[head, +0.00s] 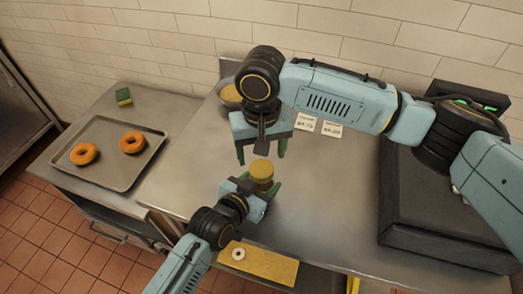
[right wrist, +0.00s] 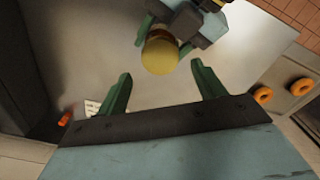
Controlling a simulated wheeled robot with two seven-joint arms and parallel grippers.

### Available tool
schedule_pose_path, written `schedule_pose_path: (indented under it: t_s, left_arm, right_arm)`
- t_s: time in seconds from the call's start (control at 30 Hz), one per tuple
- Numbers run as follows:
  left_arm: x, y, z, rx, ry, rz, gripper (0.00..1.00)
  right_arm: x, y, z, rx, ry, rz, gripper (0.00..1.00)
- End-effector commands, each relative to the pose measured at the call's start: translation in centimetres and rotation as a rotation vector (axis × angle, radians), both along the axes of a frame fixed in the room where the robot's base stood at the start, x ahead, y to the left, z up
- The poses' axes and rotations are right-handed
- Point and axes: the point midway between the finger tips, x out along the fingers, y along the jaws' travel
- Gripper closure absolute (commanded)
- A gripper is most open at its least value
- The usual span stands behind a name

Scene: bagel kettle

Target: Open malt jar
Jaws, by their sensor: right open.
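The malt jar (head: 262,170) has a round yellow lid and a brownish body, and it stands upright over the steel counter. Its lid also shows in the right wrist view (right wrist: 160,52). My left gripper (head: 260,186) comes from the front with its green fingers on both sides of the jar's body and looks shut on it. Whether the jar's base touches the counter is hidden. My right gripper (head: 261,153) points down just above the lid. It is open and empty, its fingers (right wrist: 162,76) spread wider than the lid and apart from it.
A tray (head: 147,176) with two bagels (head: 84,154) (head: 132,142) is on the left counter, near a green and yellow sponge (head: 123,96). A yellow board (head: 270,268) with a pale ring is in front. A dark box (head: 430,235) fills the right. Price cards (head: 331,129) stand behind.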

Motion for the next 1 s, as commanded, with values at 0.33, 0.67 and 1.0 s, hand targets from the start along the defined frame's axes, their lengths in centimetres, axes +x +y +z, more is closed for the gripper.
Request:
schedule_pose_path:
  t_s: [0.33,0.67,1.0]
  left_arm:
    - [0.0,0.0,0.0,0.001,0.000,0.000,1.00]
    - [0.0,0.0,0.0,0.001,0.000,0.000,1.00]
    - [0.0,0.0,0.0,0.001,0.000,0.000,1.00]
  right_arm:
    - [-0.1,0.1,2.5,0.003,0.002,-0.428,0.31]
    - [-0.1,-0.1,1.2,-0.001,0.003,-0.553,0.31]
    - [0.0,0.0,-3.7,0.000,0.001,-0.551,0.31]
